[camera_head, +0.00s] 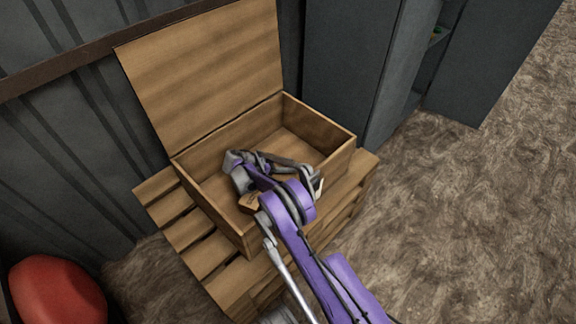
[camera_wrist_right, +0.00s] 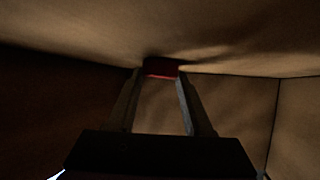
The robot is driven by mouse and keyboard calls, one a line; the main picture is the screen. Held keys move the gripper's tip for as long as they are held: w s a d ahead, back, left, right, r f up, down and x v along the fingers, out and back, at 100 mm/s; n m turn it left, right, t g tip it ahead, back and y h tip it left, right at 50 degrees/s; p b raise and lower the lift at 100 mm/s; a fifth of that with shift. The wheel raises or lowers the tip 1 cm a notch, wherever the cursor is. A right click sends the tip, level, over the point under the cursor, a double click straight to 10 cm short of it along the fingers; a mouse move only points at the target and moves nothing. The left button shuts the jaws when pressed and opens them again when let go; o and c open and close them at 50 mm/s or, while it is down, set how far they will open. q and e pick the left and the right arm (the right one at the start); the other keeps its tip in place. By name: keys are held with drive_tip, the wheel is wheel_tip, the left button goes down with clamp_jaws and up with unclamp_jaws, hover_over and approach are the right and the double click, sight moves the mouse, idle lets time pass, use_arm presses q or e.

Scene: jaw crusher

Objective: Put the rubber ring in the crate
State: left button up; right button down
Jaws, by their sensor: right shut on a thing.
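The crate (camera_head: 205,153) is an open wooden box with its lid (camera_head: 205,70) raised against the wall. My right arm reaches over its front wall, and its wrist end is inside or just above the box. In the right wrist view my right gripper (camera_wrist_right: 160,76) is shut on a small dark red piece at its fingertips, probably the rubber ring (camera_wrist_right: 160,67). Only a short part of it shows, so its full shape is hidden. Brown crate-like surfaces surround the fingers there. The fingertips are hard to make out in the head view. My left gripper is not in view.
The crate stands on a slatted wooden pallet (camera_head: 182,218). A grey cabinet (camera_head: 345,70) is close behind it at the right. A red rounded object (camera_head: 58,292) is at the lower left. Bare brown ground (camera_head: 470,220) lies open to the right.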

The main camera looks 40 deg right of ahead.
drive_tip(key=shift+c, duration=1.4)
unclamp_jaws()
